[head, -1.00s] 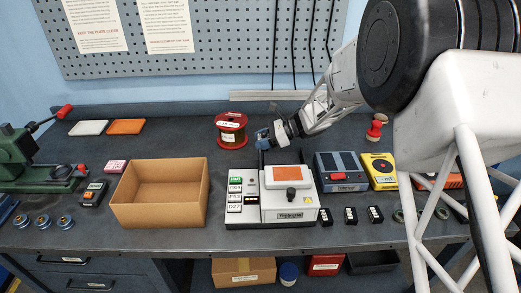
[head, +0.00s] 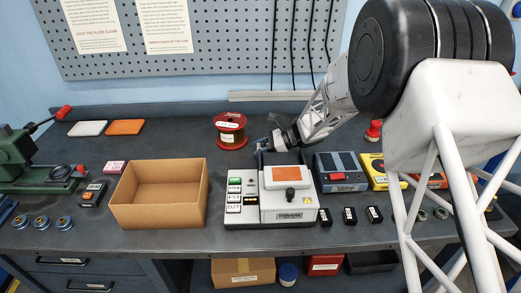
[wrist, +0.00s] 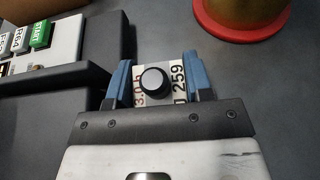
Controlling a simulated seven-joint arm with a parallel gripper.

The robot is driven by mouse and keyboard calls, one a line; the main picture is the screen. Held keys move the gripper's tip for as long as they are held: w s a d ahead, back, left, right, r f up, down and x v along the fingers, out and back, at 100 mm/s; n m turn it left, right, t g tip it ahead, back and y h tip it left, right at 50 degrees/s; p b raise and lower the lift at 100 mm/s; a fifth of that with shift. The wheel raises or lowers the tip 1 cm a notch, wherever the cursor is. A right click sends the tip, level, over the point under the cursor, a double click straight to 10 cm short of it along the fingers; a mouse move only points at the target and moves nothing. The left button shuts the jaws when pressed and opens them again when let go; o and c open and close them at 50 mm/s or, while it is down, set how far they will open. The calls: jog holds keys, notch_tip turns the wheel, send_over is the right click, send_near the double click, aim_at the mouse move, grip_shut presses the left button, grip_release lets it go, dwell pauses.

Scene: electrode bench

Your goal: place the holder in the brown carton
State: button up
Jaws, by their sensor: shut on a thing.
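The brown carton (head: 155,214) stands open and empty on the bench, left of the white-and-grey machine. My gripper (head: 272,145) is just behind that machine, to the right of the carton and apart from it. In the wrist view, its two blue fingers (wrist: 157,72) are shut on the holder (wrist: 178,73), a small piece with a pale printed label and a round black knob on top. The holder's lower part is hidden in the wrist view. In the head view the holder is too small and covered to make out.
The machine (head: 290,208), with an orange pad on top, stands between my gripper and the bench front. A red spool (head: 230,131) stands close to the left of my gripper. A grey-blue box (head: 340,172) is to the right. Small pink and black boxes lie left of the carton.

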jog(key=shift+f, duration=0.1)
jog(key=o, duration=0.9)
jog(key=shift+c, duration=0.2)
jog(key=shift+d+r, duration=0.25)
jog(key=shift+d, duration=0.2)
jog(key=shift+v, duration=0.85)
notch_tip(320, 180, up, 6)
jog(key=shift+d+f, duration=0.15)
jog(key=shift+r, duration=0.75)
jog(key=shift+r, duration=0.1)
